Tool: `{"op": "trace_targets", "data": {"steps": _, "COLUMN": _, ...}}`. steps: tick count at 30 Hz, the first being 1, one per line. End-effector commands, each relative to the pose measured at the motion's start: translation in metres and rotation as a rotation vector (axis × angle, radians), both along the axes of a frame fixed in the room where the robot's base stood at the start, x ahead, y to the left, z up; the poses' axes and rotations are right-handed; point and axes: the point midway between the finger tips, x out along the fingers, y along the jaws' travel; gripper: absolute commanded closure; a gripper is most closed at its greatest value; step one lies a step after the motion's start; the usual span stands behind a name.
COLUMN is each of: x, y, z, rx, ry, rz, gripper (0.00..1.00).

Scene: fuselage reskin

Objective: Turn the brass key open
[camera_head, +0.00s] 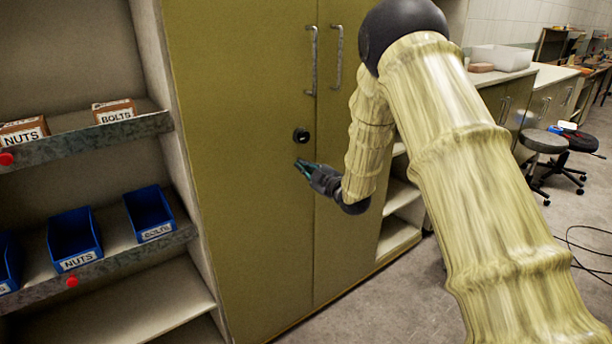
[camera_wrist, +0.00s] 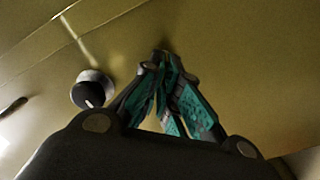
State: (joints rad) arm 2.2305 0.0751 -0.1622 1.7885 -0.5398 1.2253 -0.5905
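A round black lock (camera_head: 301,135) sits on the left door of the tall olive cabinet, near the seam. In the wrist view the lock (camera_wrist: 91,88) shows a dark face, a pale collar and a small light mark low on the face. I cannot make out a brass key. My gripper (camera_head: 299,163) is just below the lock, apart from it. In the wrist view my gripper (camera_wrist: 160,62) has its teal-padded fingers close together, right of the lock, with nothing visible between them. Whether the fingertips touch is unclear.
Two upright handles (camera_head: 314,62) are on the closed cabinet doors (camera_head: 240,220). Shelves at left carry blue bins (camera_head: 73,238) and cardboard boxes (camera_head: 115,110) labelled nuts and bolts. A stool (camera_head: 543,141) and counter stand at right. A cable lies on the floor.

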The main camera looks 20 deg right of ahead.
Motion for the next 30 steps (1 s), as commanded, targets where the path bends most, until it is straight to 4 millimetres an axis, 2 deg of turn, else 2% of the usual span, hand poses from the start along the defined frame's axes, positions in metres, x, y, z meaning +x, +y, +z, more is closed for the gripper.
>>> {"op": "trace_targets", "data": {"steps": 1, "x": -0.0001, "y": 0.0019, "z": -0.0054, "rx": -0.044, "ry": -0.017, "rz": 0.003, "gripper": 1.0}}
{"op": "trace_targets", "data": {"steps": 18, "x": -0.0009, "y": 0.0034, "z": -0.0094, "rx": -0.5, "ry": -0.182, "rz": 0.002, "gripper": 1.0}}
{"op": "trace_targets", "data": {"steps": 30, "x": -0.0009, "y": 0.0029, "z": -0.0084, "rx": -0.644, "ry": -0.233, "rz": 0.002, "gripper": 1.0}}
